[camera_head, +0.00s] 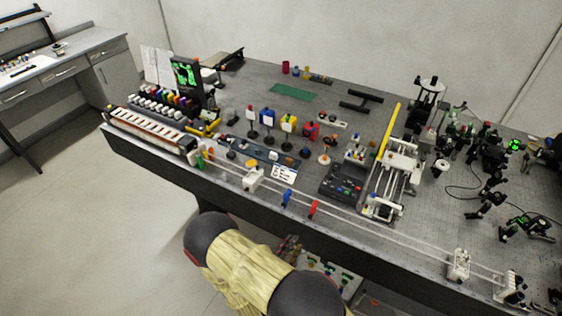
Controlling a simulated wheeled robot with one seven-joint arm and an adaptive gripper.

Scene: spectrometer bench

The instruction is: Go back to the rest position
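My arm shows at the bottom centre as a pale yellow link between two dark rounded joints, in front of the bench's near edge. My gripper cannot be made out in this view. The grey bench (350,125) runs from the left middle to the lower right, with its optical parts standing on it. No thing is seen held.
A rail along the near edge carries a blue clip (286,198) and a red clip (312,209). Coloured-box posts, a green mat (293,92) and a black control box (343,184) stand on the bench. A grey side counter (85,50) is far left. Open floor lies left.

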